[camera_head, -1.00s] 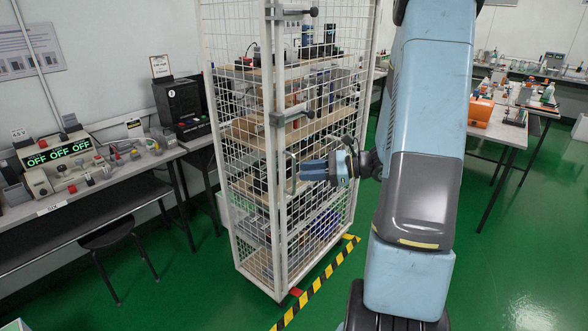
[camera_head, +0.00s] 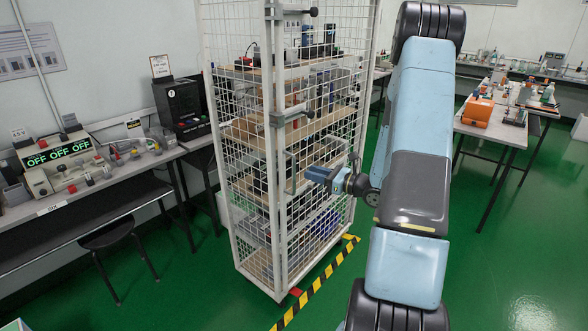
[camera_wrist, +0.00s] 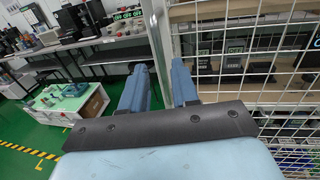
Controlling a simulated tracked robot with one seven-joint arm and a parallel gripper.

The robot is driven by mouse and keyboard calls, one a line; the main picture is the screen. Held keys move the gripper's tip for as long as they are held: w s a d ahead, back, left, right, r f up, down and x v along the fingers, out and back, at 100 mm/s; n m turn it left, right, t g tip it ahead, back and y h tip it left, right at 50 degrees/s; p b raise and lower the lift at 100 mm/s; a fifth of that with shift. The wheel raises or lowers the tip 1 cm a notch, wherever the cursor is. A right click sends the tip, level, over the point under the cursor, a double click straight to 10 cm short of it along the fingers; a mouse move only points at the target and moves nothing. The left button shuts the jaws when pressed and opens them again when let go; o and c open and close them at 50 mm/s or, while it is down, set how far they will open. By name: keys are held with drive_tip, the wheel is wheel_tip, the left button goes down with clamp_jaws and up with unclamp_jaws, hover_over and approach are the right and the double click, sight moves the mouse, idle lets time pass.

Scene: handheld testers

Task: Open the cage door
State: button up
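The cage (camera_head: 226,130) is a tall white wire-mesh trolley with wooden shelves. Its door (camera_head: 340,120) is the mesh face on the right, standing in line with the frame; a slight gap cannot be told. A pale upright handle (camera_head: 290,172) is on the door's left edge. Two grey latches with black knobs, an upper one (camera_head: 292,12) and a lower one (camera_head: 292,115), sit on the corner post. My gripper (camera_head: 308,174) is at the handle's height, close to its right side. In the wrist view my gripper (camera_wrist: 160,75) has its blue fingers apart, with a pale upright bar between them; contact cannot be told.
A bench with testers (camera_head: 60,165) stands left, with a black stool (camera_head: 107,235) before it. Another table (camera_head: 515,130) stands right, behind my arm. Yellow-black floor tape (camera_head: 315,285) runs along the cage's front. Green floor is open in front.

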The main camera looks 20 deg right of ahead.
drive_tip(key=x, duration=0.7)
drive_tip(key=shift+w+a, duration=0.25)
clamp_jaws()
idle(0.3)
